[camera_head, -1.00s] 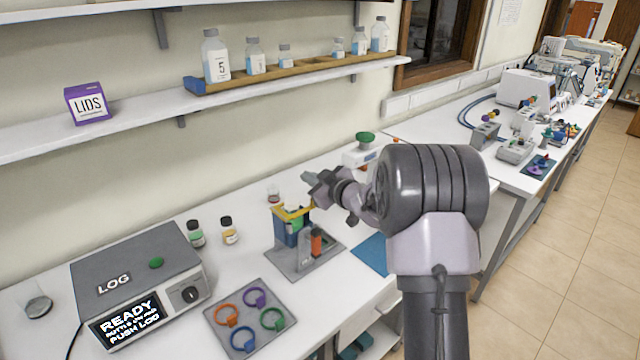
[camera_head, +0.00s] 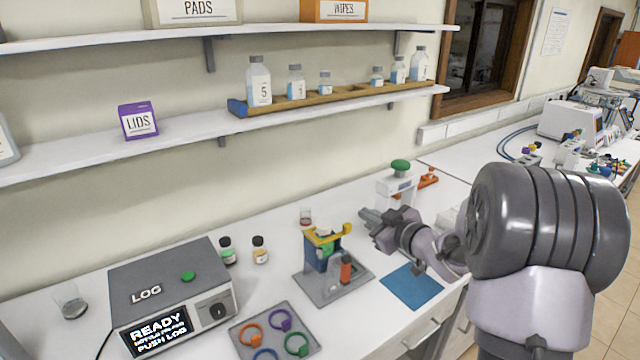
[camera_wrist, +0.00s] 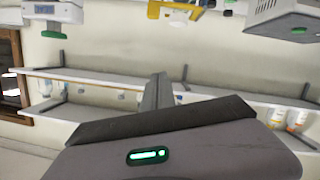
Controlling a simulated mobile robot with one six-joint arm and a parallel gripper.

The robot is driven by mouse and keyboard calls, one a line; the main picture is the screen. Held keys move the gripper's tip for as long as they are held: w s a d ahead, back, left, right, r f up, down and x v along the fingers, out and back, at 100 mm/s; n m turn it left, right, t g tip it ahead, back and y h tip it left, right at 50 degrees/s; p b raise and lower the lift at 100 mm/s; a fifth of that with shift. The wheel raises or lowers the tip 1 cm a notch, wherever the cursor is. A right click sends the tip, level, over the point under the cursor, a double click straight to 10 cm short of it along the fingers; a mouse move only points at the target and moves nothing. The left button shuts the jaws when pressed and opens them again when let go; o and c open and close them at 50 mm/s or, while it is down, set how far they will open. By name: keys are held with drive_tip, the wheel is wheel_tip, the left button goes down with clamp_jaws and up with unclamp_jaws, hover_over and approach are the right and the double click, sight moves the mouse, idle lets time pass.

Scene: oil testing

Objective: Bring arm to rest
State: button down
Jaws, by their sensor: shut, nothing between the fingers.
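My gripper (camera_head: 370,217) is held above the bench in the head view, beside the blue and yellow stand (camera_head: 322,250) and in front of the green-topped device (camera_head: 399,182). Its fingers point left toward the wall and are closed together with nothing between them. In the wrist view, which is upside down, the closed fingers (camera_wrist: 157,92) point toward the wall and shelves. My arm comes in from the right side of the head view.
The LOG box (camera_head: 172,290), two small bottles (camera_head: 260,250) and a grey tray of coloured rings (camera_head: 250,347) lie to the left. A blue mat (camera_head: 412,287) lies below my arm. Shelves (camera_head: 200,130) run along the wall; one holds a bottle rack (camera_head: 345,92).

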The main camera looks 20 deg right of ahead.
drive_tip(key=s+a+f+m+g+b, duration=0.3)
drive_tip(key=s+a, duration=0.4)
drive_tip(key=s, duration=0.5)
drive_tip(key=s+a+f+m+g+h+b, duration=0.1)
drive_tip(key=s+a+f+m+g+b, duration=0.2)
drive_tip(key=s+a+b, duration=0.3)
drive_tip(key=s+a+f+m+g+b, duration=0.3)
drive_tip(key=s+a+f+m+b, duration=0.2)
drive_tip(key=s, duration=1.2)
drive_tip(key=a, duration=0.3)
drive_tip(key=shift+s+f, duration=0.2)
drive_tip(key=shift+s, duration=0.15)
